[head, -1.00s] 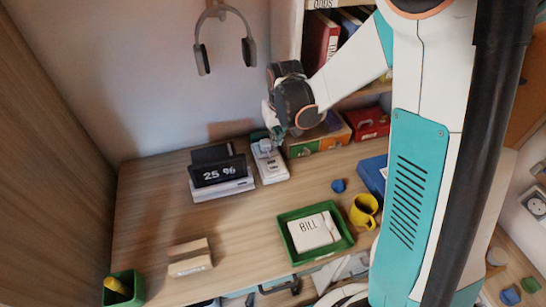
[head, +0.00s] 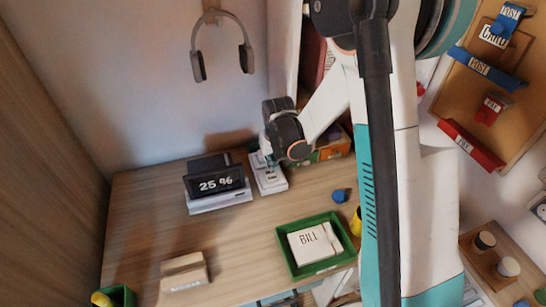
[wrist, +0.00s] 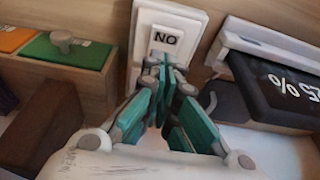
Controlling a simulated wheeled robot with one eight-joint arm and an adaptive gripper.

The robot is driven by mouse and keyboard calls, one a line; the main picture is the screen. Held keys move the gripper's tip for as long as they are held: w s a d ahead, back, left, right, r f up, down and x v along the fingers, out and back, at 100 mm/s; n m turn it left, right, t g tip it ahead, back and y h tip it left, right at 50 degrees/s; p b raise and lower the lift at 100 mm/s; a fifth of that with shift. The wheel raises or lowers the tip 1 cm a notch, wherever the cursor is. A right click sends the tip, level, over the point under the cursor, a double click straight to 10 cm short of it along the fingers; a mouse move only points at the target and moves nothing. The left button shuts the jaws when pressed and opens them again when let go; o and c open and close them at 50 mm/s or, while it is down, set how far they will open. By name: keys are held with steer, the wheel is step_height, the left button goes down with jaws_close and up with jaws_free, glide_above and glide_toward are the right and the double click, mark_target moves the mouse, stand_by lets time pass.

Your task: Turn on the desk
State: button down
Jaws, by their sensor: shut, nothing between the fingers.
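A white power strip (head: 270,182) lies on the desk (head: 230,250) near the wall. In the wrist view, its end bears a raised switch (wrist: 165,40) whose label reads "NO" from this angle. My gripper, with teal finger pads, (wrist: 168,68) is shut and empty, with its fingertips close below the label. I cannot tell whether they touch the switch. In the head view my gripper (head: 268,156) is over the far end of the strip, partly hidden by my wrist.
A black display reading "25 %" (head: 216,183) stands on a white base left of the strip. A box with green and orange fronts (head: 334,148) is on the right. A green tray (head: 288,258) holds a "BILL" paper (head: 312,243). Headphones (head: 222,45) hang on the wall.

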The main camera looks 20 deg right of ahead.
mark_target(272, 176)
steer(key=f, duration=0.2)
steer(key=f+b, duration=0.1)
steer(key=shift+s+f, duration=0.2)
steer(key=shift+f, duration=0.15)
steer(key=shift+s+f, duration=0.1)
steer(key=shift+s+f+b, duration=0.2)
steer(key=shift+f+b, duration=0.3)
steer(key=shift+b, duration=0.2)
steer(key=shift+r, duration=0.1)
steer(key=shift+w, duration=0.15)
steer(key=shift+w+r, duration=0.2)
steer(key=shift+w, duration=0.4)
